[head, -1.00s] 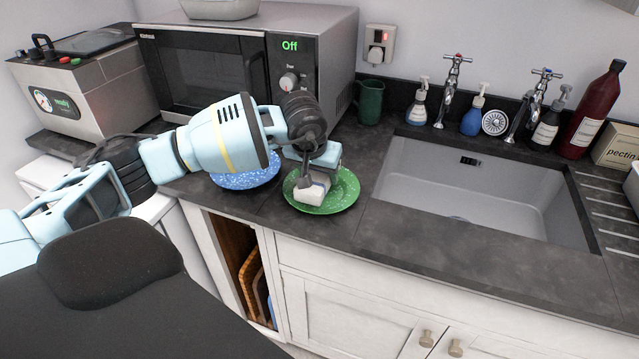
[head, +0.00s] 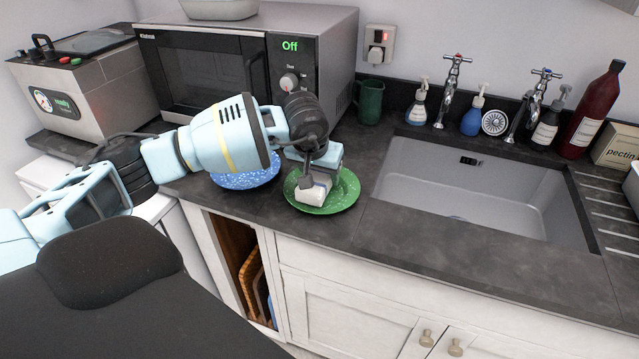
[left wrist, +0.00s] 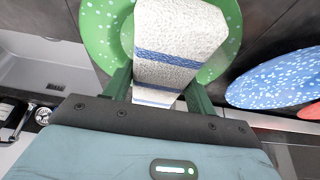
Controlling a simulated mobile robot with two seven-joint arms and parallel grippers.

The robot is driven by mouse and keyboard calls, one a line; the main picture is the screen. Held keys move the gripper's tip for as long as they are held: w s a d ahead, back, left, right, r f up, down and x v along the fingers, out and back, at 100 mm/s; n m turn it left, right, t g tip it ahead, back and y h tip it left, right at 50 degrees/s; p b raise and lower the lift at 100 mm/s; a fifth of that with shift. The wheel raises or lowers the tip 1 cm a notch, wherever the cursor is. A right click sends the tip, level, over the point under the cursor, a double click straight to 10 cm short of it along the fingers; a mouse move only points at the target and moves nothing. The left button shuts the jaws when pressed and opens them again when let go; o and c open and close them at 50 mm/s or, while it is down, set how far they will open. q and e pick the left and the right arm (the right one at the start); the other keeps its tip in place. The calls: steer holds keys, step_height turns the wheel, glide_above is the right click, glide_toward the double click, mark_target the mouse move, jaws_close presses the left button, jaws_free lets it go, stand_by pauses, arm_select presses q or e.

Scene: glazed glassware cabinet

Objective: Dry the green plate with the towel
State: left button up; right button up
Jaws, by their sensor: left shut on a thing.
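The green speckled plate (head: 346,190) lies on the dark worktop, left of the sink. It also shows in the left wrist view (left wrist: 98,28). My left gripper (head: 316,184) is over the plate and shut on the folded towel (head: 311,193). In the left wrist view the towel (left wrist: 178,38) is white with blue stripes, held between the two fingers, and lies over the plate's middle. The towel hides part of the plate. My right gripper is not in view.
A blue speckled plate (head: 245,180) lies just left of the green plate, partly behind my arm. The microwave (head: 200,72) stands behind. The sink (head: 470,190) is to the right, with taps and bottles behind it. A green jug (head: 370,103) stands by the wall.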

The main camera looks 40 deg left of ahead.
arm_select(q)
steer(key=shift+a+f, duration=0.1)
steer(key=shift+a, duration=0.3)
